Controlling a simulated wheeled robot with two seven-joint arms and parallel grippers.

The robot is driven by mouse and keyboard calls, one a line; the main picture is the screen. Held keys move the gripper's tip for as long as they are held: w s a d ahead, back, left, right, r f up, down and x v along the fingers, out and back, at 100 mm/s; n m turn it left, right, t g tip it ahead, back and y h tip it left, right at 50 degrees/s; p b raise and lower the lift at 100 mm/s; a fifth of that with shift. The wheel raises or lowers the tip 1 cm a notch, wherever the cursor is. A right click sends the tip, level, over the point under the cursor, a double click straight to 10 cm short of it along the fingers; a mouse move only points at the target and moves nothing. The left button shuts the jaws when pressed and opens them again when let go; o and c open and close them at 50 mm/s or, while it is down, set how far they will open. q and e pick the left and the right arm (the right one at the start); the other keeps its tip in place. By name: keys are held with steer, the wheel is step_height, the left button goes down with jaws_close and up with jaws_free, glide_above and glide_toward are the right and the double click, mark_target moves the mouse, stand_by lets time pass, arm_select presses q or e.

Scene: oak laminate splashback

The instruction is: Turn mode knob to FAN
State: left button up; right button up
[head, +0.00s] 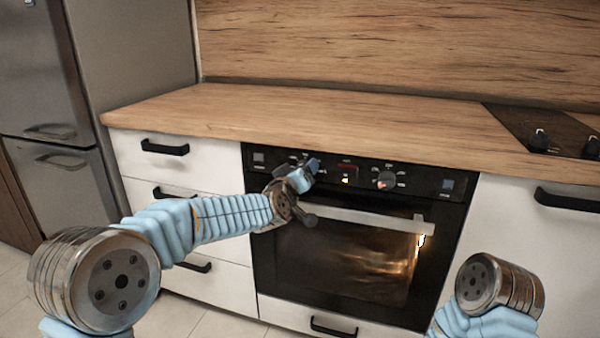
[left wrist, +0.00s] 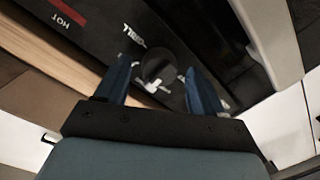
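The oven's control panel (head: 360,176) carries two dials. My left gripper (head: 312,165) is at the left dial and hides most of it in the head view. In the left wrist view a round dark knob (left wrist: 158,67) sits between the two blue fingers of my left gripper (left wrist: 160,80). The fingers are apart, with a narrow gap showing on each side of the knob. My right gripper is out of view.
The right dial (head: 386,180) and a lit indicator (head: 345,180) are right of my left gripper. The oven door handle (head: 362,219) runs just below. The wooden counter (head: 300,115) above is clear, with a hob (head: 545,128) at right.

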arm_select(q)
steer(key=b+v, duration=0.2)
steer(key=v, duration=1.2)
steer(key=shift+f, duration=0.1)
steer(key=s+a+f+g+y, duration=0.1)
steer(key=s+a+f+g, duration=0.1)
steer(key=f, duration=0.9)
steer(key=s+a+f+m+g, duration=0.1)
steer(key=f+g, duration=0.2)
steer(key=f, duration=0.8)
steer(key=s+a+f+g+y, duration=0.1)
steer(key=s+a+f+g, duration=0.1)
steer(key=f, duration=1)
steer(key=s+a+f+g, duration=0.1)
steer(key=s+f+g, duration=0.3)
steer(key=s+f, duration=0.5)
steer(key=s+a+f+g+h, duration=0.1)
steer(key=s+f+g, duration=0.3)
steer(key=s+f, duration=0.6)
steer(key=s, duration=0.4)
steer(key=shift+a, duration=0.2)
